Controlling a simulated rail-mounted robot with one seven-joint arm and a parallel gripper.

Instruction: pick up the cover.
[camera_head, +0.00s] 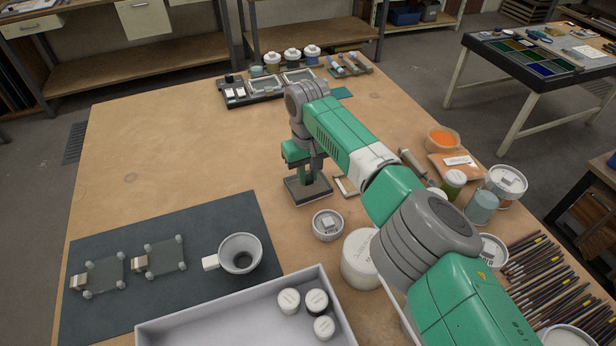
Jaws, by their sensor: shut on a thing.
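The cover appears to be the dark, flat rectangular piece (309,190) below my gripper, near the middle of the table. My gripper (309,173) points down and is shut on the upper part of this piece. The fingers and the part between them are small and partly hidden by the wrist. The piece looks level. I cannot tell whether it touches the table or hangs slightly above it.
A small pale-edged frame (345,187) lies just right of the cover. A dark mat (190,225) holds glass plates and a funnel-like cup (240,253). A white tray (240,314) is at the front.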

